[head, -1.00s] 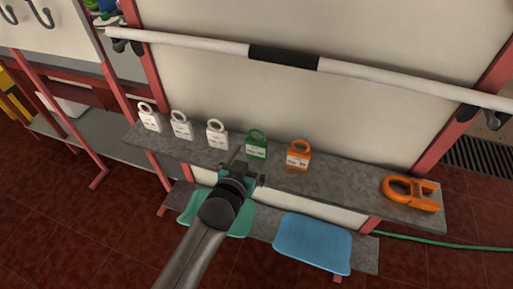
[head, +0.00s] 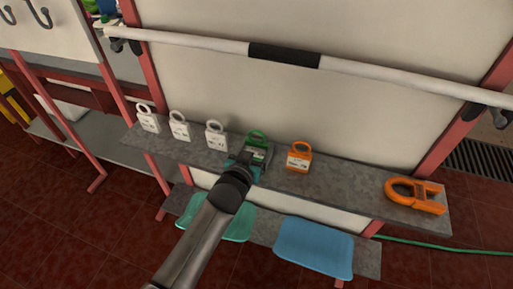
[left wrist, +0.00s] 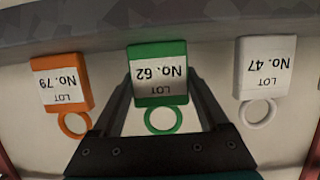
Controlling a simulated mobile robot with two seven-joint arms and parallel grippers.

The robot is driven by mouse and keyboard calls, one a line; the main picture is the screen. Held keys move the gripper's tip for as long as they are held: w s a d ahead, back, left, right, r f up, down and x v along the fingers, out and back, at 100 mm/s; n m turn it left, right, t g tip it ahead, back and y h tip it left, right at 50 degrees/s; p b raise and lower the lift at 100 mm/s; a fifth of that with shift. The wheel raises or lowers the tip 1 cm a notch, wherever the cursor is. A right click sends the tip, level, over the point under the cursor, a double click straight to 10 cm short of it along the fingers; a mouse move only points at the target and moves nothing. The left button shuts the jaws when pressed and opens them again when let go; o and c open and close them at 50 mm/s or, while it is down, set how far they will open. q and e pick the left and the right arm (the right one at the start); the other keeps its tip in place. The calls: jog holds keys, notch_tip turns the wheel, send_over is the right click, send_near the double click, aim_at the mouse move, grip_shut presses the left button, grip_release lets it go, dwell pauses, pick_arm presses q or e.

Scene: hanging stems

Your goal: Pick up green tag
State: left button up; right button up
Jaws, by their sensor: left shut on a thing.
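The green tag (head: 256,148) stands on the grey shelf (head: 340,188) between a white tag and an orange tag, its ring at the top. In the left wrist view the green tag (left wrist: 158,72) shows upside down with a label reading "LOT No. 62". My left gripper (head: 252,162) is at the front of the green tag and shut on it, with one finger on each side; it also shows in the left wrist view (left wrist: 160,100). The gripper hides the tag's lower part in the head view. My right gripper is not in view.
White tags (head: 216,136) stand left of the green tag, and an orange tag (head: 299,157) stands close on its right. A larger orange clip-like object (head: 416,195) lies at the shelf's right end. A white bar (head: 200,43) runs above. Teal and blue seats (head: 314,247) sit below.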

pick_arm(q)
jog(key=c, duration=1)
jog(key=shift+o, duration=0.2)
